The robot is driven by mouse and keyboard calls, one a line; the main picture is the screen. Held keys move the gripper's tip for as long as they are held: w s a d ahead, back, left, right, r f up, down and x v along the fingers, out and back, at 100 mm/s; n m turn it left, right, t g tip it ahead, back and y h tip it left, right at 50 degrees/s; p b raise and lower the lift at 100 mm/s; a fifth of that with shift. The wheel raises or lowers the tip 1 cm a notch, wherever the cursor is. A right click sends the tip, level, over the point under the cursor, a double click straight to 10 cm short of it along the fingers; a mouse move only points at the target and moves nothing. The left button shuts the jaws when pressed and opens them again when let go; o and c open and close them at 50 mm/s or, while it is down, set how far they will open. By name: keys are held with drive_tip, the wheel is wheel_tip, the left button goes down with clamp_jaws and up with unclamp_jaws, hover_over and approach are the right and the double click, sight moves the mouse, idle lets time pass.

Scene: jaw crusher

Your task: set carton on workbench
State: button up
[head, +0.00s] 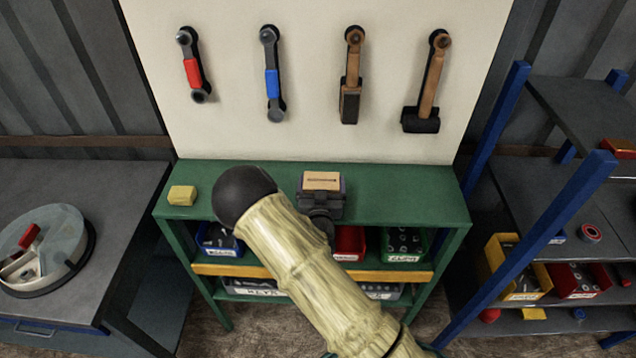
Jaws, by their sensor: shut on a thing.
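A small tan carton (321,181) with a dark line across its top shows near the middle of the head view, over the green workbench (405,190). My dark grey gripper (321,189) is shut on the carton, with dark parts at its sides and near edge. My pale arm covers part of the wrist below it. The carton's underside is hidden, so I cannot tell whether it touches the bench top.
A yellow block (182,194) lies on the bench's left end. The bench top's right part is clear. Tools including a hammer (425,85) hang on the back panel. Bins (404,244) fill the shelf below. A blue-framed rack (565,220) stands right; a grey table (110,190) stands left.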

drive_tip(key=shift+d, duration=0.2)
drive_tip(key=shift+a+f, duration=0.2)
drive_tip(key=o, duration=1.2)
drive_tip(key=shift+s, duration=0.1)
